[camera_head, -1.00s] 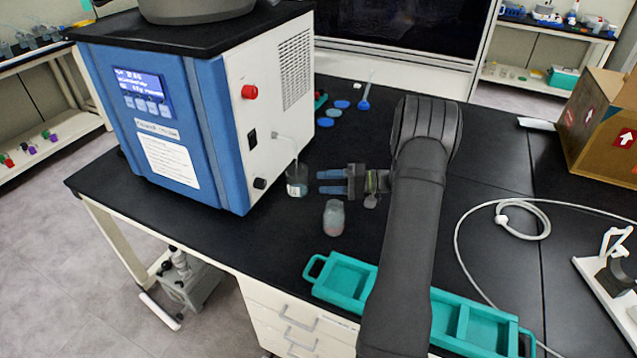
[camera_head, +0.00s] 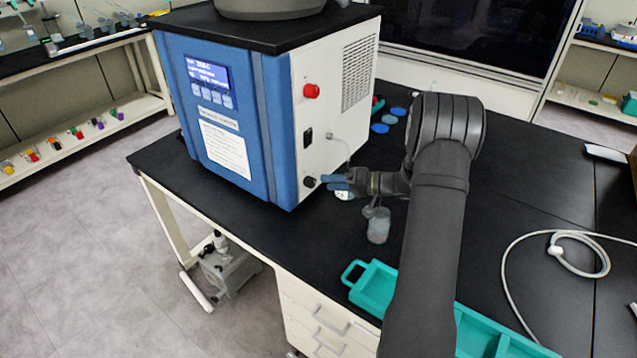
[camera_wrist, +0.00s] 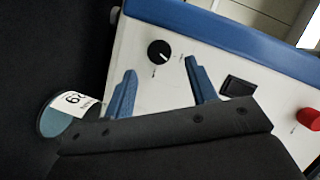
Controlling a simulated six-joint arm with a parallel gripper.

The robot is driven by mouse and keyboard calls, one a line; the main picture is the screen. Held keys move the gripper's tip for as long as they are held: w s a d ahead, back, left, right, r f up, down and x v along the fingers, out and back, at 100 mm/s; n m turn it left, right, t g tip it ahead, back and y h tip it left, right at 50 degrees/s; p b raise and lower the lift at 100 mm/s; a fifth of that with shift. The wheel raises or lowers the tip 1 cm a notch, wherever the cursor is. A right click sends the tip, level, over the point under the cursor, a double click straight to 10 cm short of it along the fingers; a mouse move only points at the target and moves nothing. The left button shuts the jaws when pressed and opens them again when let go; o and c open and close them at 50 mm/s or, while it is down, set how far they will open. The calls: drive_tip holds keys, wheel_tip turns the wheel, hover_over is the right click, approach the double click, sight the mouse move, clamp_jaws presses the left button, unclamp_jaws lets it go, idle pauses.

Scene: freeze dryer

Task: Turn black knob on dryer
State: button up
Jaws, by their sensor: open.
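The freeze dryer (camera_head: 225,135) is a blue and white box on the black bench. Its black knob (camera_head: 309,181) sits low on the white side panel. In the wrist view the round black knob (camera_wrist: 159,51) with a white pointer mark lies ahead of the fingertips, between their lines. My gripper (camera_head: 334,182) is open, with blue fingers pointing left toward the knob and a small gap left. In the wrist view my gripper (camera_wrist: 160,80) shows its two blue fingers spread apart, with nothing between them.
A red button (camera_head: 311,91) and a black rocker switch (camera_head: 307,138) are on the same panel. A labelled beaker (camera_head: 344,194) stands just below my gripper, partly hidden. A small bottle (camera_head: 379,226) and a teal tray (camera_head: 376,282) are nearer the front.

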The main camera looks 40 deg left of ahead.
sight(315, 183)
drive_tip(key=shift+x, duration=2.4)
